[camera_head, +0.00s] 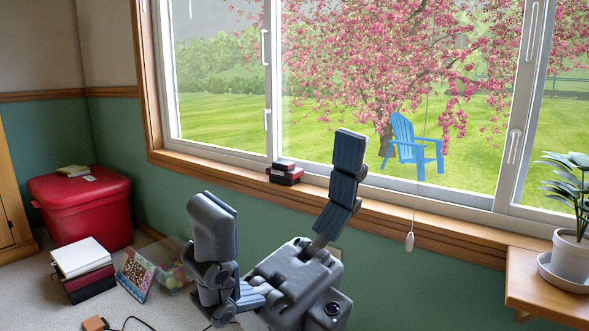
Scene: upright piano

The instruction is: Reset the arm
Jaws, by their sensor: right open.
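My right gripper (281,170) rises from the bottom middle of the head view, in front of the window wall. Its two dark grey fingers are spread wide apart and point up. The wrist body below the fingers is cut by the lower edge. My left gripper is not in view. No piano shows in this view.
A red bin (85,215) stands in the left corner, with stacked books (82,262) on the floor before it. Small dark boxes (285,175) sit on the wooden window sill (440,218). A potted plant (572,250) stands on a wooden surface (530,288) at right.

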